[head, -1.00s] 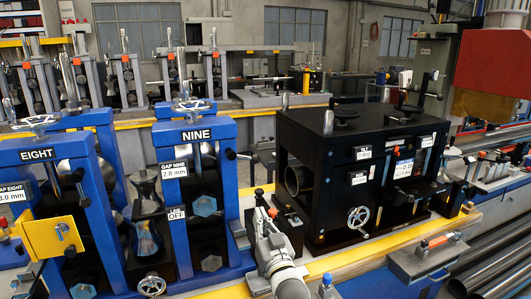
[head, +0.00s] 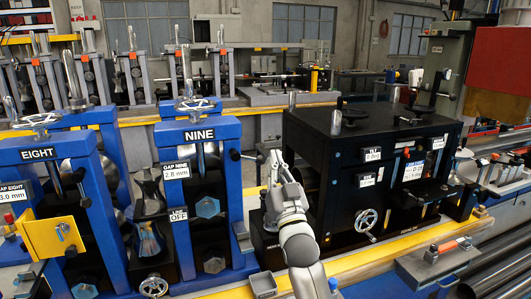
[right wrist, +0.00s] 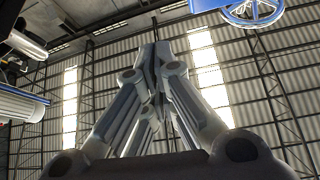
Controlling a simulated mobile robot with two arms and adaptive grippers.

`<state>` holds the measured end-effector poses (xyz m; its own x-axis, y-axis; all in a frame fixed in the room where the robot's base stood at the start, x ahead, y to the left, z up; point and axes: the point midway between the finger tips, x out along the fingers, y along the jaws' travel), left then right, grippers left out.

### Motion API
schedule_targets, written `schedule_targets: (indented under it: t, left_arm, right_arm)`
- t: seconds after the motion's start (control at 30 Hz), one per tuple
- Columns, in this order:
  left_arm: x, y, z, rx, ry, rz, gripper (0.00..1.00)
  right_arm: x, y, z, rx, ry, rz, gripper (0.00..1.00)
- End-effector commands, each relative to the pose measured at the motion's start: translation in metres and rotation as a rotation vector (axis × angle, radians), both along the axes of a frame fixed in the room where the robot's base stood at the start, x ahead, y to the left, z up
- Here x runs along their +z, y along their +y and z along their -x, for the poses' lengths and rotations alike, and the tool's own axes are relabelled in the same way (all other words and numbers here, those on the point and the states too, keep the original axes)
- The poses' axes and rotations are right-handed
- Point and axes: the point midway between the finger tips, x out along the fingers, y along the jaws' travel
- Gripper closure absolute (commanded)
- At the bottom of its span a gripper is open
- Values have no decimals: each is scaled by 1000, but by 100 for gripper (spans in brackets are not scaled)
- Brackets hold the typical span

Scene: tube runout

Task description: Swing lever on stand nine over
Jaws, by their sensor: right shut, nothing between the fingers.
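Stand nine (head: 226,128) is a blue upright frame left of centre in the head view, labelled NINE, with a gap plate reading 2.8 mm and an OFF plate. A short dark lever (head: 247,157) sticks out to the right from the upper part of its right post, roughly level. My right gripper (head: 275,157) is shut and empty, pointing up just right of the lever's outer end. I cannot tell whether they touch. In the right wrist view its closed fingers (right wrist: 155,60) point up at the roof. My left gripper is not in view.
A black machine box (head: 320,150) with a handwheel (head: 366,220) stands close to the right of my right gripper. Stand eight (head: 90,145) is at the left with a yellow plate (head: 52,233). A small grey tray (head: 262,285) lies on the yellow-edged bench below.

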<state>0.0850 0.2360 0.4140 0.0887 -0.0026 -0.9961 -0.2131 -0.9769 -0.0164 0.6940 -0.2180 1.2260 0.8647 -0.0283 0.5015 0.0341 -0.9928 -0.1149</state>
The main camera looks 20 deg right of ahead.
Motion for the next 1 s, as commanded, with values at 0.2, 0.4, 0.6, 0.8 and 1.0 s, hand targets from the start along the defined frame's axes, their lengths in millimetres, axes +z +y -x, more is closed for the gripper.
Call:
schedule_targets:
  t: [0.2, 0.4, 0.6, 0.8, 1.0]
  left_arm:
    - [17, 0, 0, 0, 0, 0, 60]
    - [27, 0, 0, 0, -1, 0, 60]
    - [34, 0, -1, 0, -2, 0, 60]
    - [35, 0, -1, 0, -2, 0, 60]
    - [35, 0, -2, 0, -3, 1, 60]
  right_arm:
    - [26, -1, -37, -1, -1, 2, 100]
    - [41, -2, -64, 1, -1, 0, 100]
    - [8, 2, -68, 0, 3, 0, 100]
    - [-2, 3, -69, -1, -1, 1, 100]
    - [-3, 3, -69, -1, -1, 1, 100]
